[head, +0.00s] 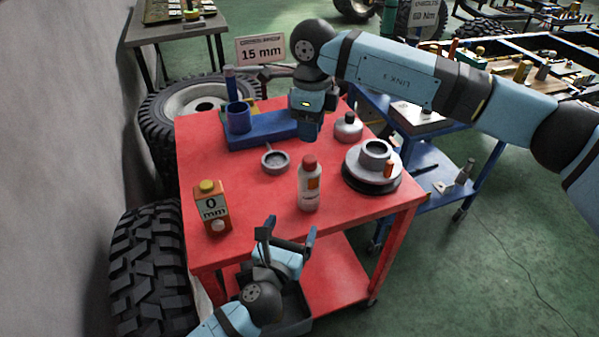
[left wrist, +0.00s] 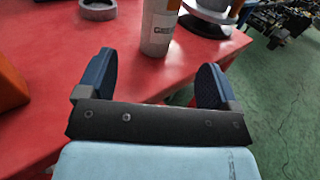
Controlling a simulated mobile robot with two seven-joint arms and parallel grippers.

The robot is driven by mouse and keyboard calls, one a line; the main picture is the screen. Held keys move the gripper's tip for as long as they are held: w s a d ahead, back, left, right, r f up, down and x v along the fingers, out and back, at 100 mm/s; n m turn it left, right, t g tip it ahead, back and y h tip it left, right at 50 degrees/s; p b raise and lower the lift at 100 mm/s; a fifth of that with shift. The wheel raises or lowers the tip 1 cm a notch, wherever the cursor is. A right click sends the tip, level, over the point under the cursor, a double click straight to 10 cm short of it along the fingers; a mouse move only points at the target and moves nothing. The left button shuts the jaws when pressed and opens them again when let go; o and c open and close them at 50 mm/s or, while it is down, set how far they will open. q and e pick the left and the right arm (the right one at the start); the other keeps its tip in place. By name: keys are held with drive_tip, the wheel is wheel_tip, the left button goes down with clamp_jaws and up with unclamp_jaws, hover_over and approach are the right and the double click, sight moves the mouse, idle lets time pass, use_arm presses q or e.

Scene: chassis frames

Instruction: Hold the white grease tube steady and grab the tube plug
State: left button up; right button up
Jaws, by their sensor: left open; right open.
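The white grease tube (head: 309,187) stands upright on the red table, with an orange label and a red plug (head: 309,161) on its top. In the left wrist view the tube's lower part (left wrist: 158,32) shows beyond the fingers; its top is out of frame. My left gripper (head: 289,232) is open and empty at the table's front edge, in front of the tube and apart from it. It also shows in the left wrist view (left wrist: 155,80). My right gripper (head: 311,122) is above the back of the table, pointing down, beyond the tube; its fingers are partly hidden.
On the red table (head: 260,207) are an orange box (head: 212,208), a grey ring dish (head: 275,161), a blue block with a cup (head: 239,119), a grey canister (head: 348,127) and a flanged hub (head: 371,166). A blue cart (head: 428,160) stands right. Tyres (head: 150,262) stand left.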

sight(306, 195)
use_arm(q)
drive_tip(key=x, duration=1.3)
drive_tip(key=shift+c, duration=0.5)
drive_tip(key=c, duration=1)
drive_tip(key=shift+c, duration=0.2)
use_arm(e)
drive_tip(key=o, duration=0.3)
drive_tip(key=shift+o, duration=0.6)
drive_tip(key=shift+a+r+n, duration=0.1)
drive_tip(key=shift+r+n, duration=0.1)
drive_tip(key=shift+n, duration=0.1)
drive_tip(key=f+n, duration=0.2)
drive_tip(key=f, duration=0.1)
drive_tip(key=f+n, duration=0.1)
drive_tip(key=shift+w+a+f+n, duration=0.15)
drive_tip(key=shift+w+f+n, duration=0.1)
drive_tip(key=shift+f+n, duration=0.15)
drive_tip(key=shift+s+f, duration=0.15)
drive_tip(key=shift+f, duration=1.15)
drive_tip(key=shift+s+f, duration=0.1)
drive_tip(key=shift+f, duration=1.15)
drive_tip(key=shift+c, duration=0.3)
